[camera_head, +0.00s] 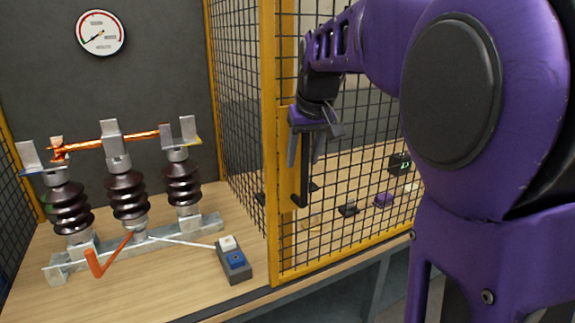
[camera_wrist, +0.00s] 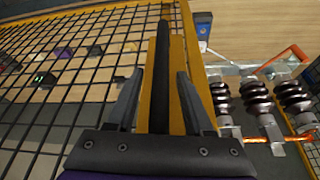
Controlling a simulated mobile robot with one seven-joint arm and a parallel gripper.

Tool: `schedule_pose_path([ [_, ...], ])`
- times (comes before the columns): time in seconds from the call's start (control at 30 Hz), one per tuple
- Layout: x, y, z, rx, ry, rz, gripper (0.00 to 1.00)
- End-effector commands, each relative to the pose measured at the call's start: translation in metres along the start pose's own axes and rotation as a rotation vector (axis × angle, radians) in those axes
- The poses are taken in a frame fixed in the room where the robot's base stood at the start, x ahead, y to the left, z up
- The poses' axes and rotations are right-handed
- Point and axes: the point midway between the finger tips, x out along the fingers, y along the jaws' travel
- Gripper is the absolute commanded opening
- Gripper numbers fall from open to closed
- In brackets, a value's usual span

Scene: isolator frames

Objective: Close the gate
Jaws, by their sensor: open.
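The gate (camera_head: 345,258) is a yellow-framed black mesh panel, right of the insulator bay in the head view. The bay's front left is open. The gate's black bar handle (camera_head: 304,185) stands upright near its left yellow post. In the wrist view the handle (camera_wrist: 162,75) runs along the yellow frame (camera_wrist: 178,60), between my fingers. My gripper (camera_head: 305,150) is open at the handle's upper part, pointing down; it also shows in the wrist view (camera_wrist: 157,95), one finger on each side of the bar. I cannot tell whether either finger touches the bar.
Three brown insulators (camera_head: 125,195) with copper bars stand on a metal base at left. An orange lever (camera_head: 97,262) and a grey button box (camera_head: 234,262) stand at the bay's front. Small dark items (camera_head: 348,209) lie behind the mesh. A gauge (camera_head: 101,33) hangs on the back wall.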

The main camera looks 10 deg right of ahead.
Motion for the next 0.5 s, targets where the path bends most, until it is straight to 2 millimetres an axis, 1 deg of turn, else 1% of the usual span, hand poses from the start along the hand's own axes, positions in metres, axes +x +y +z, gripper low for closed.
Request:
schedule_pose_path([
  [0.07,0.0037,0.0001,0.0014,0.0,0.0,0.0,0.52],
  [0.37,0.0037,0.0002,0.0014,0.0,0.0,0.0,0.52],
  [0.47,0.0037,0.0002,0.0014,0.0,0.0,0.0,0.36],
  [0.5,0.0037,0.0002,0.0014,0.0,0.0,0.0,0.29],
])
